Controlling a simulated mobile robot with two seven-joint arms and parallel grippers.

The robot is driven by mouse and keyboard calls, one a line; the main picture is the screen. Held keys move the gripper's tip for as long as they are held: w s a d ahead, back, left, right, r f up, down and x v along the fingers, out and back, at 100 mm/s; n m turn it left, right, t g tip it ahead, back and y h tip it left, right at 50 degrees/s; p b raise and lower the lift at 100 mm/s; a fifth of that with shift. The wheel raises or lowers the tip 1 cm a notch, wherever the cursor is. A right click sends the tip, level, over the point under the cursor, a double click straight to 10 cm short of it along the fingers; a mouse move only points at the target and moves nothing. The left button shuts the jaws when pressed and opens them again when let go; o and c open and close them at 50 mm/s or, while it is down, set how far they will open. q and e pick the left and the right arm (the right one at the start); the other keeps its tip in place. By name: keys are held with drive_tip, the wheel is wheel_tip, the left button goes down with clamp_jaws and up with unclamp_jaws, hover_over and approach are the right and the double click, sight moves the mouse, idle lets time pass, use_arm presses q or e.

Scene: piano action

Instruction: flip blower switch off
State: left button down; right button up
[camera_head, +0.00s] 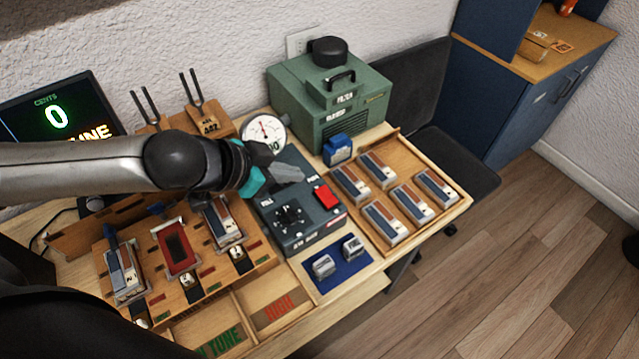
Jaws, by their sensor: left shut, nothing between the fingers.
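A dark grey box (300,235) stands mid-table with a red rocker switch (327,195) on its top, near the right edge. A black dial sits on its front half. A green case (345,98) with a black handle and a round black cap stands behind it. The labels are too small to read surely, so I cannot tell which part is marked blower. My left gripper (288,173) reaches in from the left over the back of the grey box. It is shut and empty, a little behind and left of the red switch. My right gripper is not in view.
A round gauge (265,133) stands close behind my left gripper. A blue block (338,149) stands before the green case. A wooden tray (449,200) of several reed-like blocks lies right. A wooden rack (150,250), tuning forks and a tuner display (55,112) showing 0 are left.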

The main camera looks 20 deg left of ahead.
use_arm(q)
drive_tip(key=b, duration=0.1)
hover_over(320, 196)
drive_tip(key=f, duration=0.7)
drive_tip(key=shift+d, duration=0.25)
drive_tip(key=f, duration=0.2)
drive_tip(key=shift+a+f+b, duration=0.2)
drive_tip(key=shift+f+b, duration=0.15)
drive_tip(key=shift+f, duration=0.55)
drive_tip(key=shift+a, duration=0.1)
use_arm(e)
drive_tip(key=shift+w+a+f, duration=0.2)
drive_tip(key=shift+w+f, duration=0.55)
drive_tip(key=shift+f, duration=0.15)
